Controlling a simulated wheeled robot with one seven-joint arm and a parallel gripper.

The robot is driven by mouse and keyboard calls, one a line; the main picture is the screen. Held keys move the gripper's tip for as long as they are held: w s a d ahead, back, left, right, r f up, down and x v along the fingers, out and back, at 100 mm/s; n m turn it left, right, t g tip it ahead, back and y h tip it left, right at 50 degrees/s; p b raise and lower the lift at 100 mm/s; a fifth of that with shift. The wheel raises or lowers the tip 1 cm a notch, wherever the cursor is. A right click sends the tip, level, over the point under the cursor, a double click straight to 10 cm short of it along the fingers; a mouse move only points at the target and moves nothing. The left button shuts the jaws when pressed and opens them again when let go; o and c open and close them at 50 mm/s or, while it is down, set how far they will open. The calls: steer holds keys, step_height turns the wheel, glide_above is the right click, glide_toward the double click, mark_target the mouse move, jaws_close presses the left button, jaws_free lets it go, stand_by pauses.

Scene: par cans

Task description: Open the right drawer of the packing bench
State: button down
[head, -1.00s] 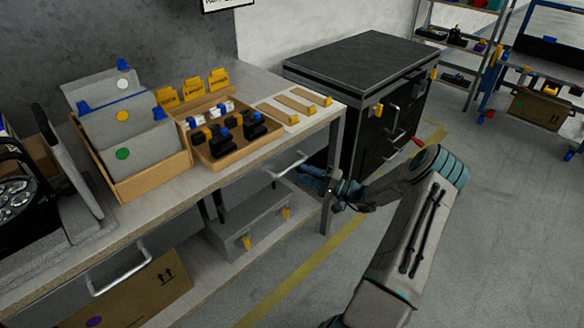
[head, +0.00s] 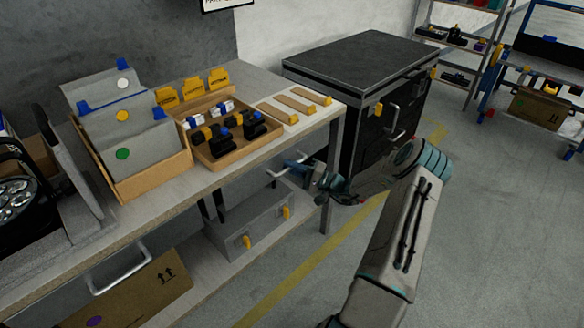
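The packing bench (head: 160,202) stands at the left, with two drawers under its top. The right drawer has a metal bar handle (head: 277,174) below the bench's right part. Its front looks flush with the bench, though it is dark and partly hidden. My gripper (head: 294,164) is at this handle, coming from the right, and its fingers overlap the bar in the picture. Whether the fingers are spread or closed around the bar is too small to tell. The left drawer has a similar handle (head: 121,268) and also looks shut.
A grey case (head: 250,222) with yellow latches sits on the lower shelf, beside a cardboard box (head: 140,298). A tray of small parts (head: 225,150) and a file box (head: 150,172) stand on the bench top. A black cabinet (head: 360,105) stands behind. The floor at right is clear.

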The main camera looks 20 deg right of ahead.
steer(key=shift+s, duration=0.1)
steer(key=s+d, duration=0.4)
steer(key=s, duration=0.8)
steer(key=s+d, duration=0.5)
steer(key=s, duration=0.7)
steer(key=shift+s, duration=0.3)
steer(key=c, duration=1.4)
jaws_free()
steer(key=b+v, duration=0.1)
steer(key=v, duration=1.2)
steer(key=shift+s+d, duration=0.25)
steer(key=shift+f, duration=0.15)
